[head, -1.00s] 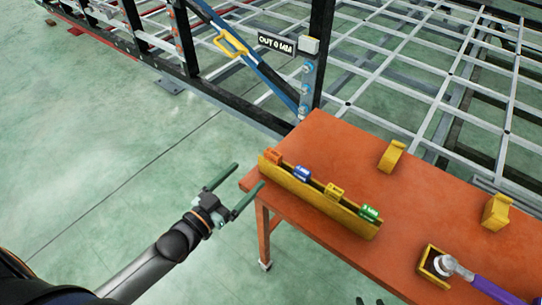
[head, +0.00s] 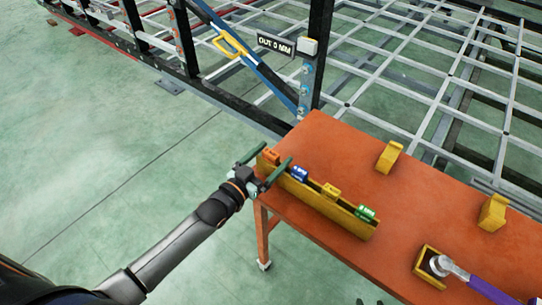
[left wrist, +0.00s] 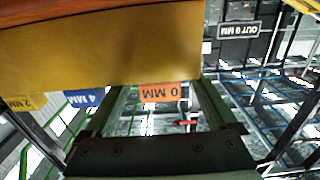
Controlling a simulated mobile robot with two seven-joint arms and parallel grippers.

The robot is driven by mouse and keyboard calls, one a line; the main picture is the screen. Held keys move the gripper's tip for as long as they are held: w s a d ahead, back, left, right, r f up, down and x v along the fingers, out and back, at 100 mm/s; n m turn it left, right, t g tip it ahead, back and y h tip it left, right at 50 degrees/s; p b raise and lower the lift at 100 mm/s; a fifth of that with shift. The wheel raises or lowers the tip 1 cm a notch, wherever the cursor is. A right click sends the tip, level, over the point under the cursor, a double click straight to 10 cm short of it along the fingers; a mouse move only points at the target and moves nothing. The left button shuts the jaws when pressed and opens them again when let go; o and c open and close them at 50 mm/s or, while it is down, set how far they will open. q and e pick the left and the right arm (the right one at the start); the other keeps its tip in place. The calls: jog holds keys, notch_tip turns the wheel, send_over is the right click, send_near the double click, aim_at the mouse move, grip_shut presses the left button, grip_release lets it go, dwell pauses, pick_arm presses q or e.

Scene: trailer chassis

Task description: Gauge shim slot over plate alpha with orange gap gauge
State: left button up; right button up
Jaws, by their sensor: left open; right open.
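The orange gap gauge (head: 271,156), marked 0 MM, stands at the far-left end of a yellow rack (head: 345,215). In the left wrist view its orange label (left wrist: 162,92) shows upside down between the fingers. My left gripper (head: 276,153) is open, its fingers on either side of the orange gauge; contact cannot be told. What look like my right gripper's fingertips (head: 369,302) show at the bottom edge, apart and empty. No shim slot is clear.
The rack also holds a blue (head: 299,173), a yellow (head: 331,191) and a green gauge (head: 365,212). The orange table (head: 340,150) carries two yellow cradles and a purple-handled tool (head: 490,291) in a yellow holder. A sign (head: 277,46) reads OUT 0 MM. Floor left is clear.

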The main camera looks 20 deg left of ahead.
pick_arm(q)
jog(key=c, duration=1.4)
jog(key=shift+r, duration=0.1)
jog(key=shift+c, duration=0.2)
